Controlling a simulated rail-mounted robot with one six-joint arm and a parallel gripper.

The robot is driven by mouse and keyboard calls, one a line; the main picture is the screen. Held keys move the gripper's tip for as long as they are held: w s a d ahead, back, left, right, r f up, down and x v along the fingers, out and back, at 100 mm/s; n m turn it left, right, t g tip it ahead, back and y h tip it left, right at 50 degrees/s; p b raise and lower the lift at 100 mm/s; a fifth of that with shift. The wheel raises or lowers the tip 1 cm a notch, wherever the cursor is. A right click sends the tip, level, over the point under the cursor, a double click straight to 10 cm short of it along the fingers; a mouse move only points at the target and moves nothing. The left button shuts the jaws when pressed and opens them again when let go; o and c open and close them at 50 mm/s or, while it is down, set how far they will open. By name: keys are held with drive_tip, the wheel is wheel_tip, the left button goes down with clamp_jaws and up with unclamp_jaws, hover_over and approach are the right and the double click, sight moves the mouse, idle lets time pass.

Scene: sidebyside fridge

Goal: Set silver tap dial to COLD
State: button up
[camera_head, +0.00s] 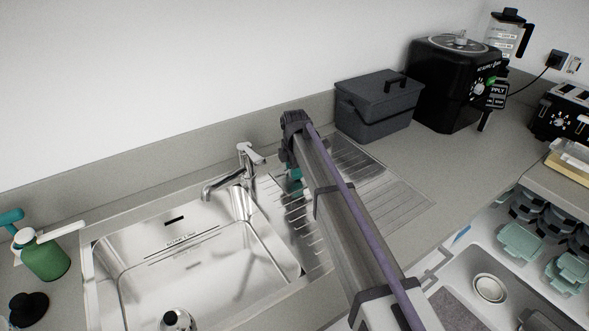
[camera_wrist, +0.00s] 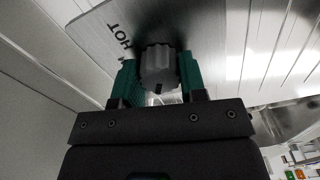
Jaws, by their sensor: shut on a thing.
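A ridged silver-grey dial (camera_wrist: 158,66) shows in the wrist view against a brushed metal plate (camera_wrist: 90,35). The word HOT (camera_wrist: 127,40) is printed on the plate at the dial's upper left. A small dark mark shows on the dial's lower edge. No COLD label can be read. My gripper (camera_wrist: 157,72) has its two green fingers shut on the dial, one on each side. In the head view my gripper (camera_head: 294,176) is low behind my arm, right of the silver tap (camera_head: 245,168); the dial is hidden there.
The sink basin (camera_head: 190,265) lies left of my arm, with the ridged drainboard (camera_head: 385,185) on the right. A dark grey box (camera_head: 375,108) and a black appliance (camera_head: 450,85) stand behind. A green bottle (camera_head: 45,258) is at the left. An open drawer holds dishes (camera_head: 522,240).

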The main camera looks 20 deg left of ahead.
drive_tip(key=o, duration=0.9)
drive_tip(key=shift+r, duration=0.1)
wheel_tip(320, 180, up, 11)
drive_tip(key=p, duration=1.1)
drive_tip(key=shift+f, duration=0.2)
